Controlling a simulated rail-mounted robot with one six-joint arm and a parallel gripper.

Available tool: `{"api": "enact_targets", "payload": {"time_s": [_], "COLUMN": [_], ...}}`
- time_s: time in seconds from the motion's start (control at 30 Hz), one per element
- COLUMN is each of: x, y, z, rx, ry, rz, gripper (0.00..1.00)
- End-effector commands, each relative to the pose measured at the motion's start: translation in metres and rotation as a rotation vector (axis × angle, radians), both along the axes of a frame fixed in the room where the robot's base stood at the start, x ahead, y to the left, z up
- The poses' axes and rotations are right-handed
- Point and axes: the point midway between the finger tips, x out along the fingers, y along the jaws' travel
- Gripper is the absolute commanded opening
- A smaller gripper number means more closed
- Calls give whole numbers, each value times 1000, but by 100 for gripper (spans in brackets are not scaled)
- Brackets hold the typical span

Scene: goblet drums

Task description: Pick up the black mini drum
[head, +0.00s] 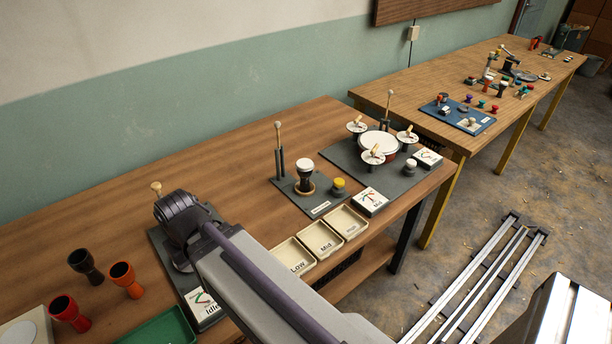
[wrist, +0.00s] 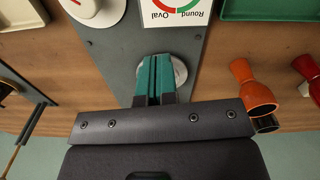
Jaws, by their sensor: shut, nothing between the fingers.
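A black goblet-shaped drum (head: 85,264) stands on the table at the left in the head view, behind an orange one. In the wrist view a dark drum (wrist: 266,125) shows at the right, partly hidden by the orange one. Another black goblet drum with a white head (head: 305,178) stands on a small grey board at mid-table. My gripper (wrist: 154,62) has green fingers, shut and empty, over a pale round disc (wrist: 180,72) on a grey mat. It is apart from the drums, to the right of the left-hand group in the head view, where my arm hides the fingertips.
An orange drum (head: 126,279) and a red drum (head: 69,313) stand beside the black one. A green tray (head: 160,330) lies in front. Labelled cream bins (head: 320,239) line the front edge. Bare wood lies behind the drums.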

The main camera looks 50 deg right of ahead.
Motion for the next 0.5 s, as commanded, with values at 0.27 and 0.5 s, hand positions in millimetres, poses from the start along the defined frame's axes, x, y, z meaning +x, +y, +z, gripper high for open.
{"api": "enact_targets", "payload": {"time_s": [0.27, 0.5], "x": [0, 0], "y": [0, 0], "z": [0, 0], "rx": [0, 0], "ry": [0, 0], "rz": [0, 0], "gripper": [6, 29]}}
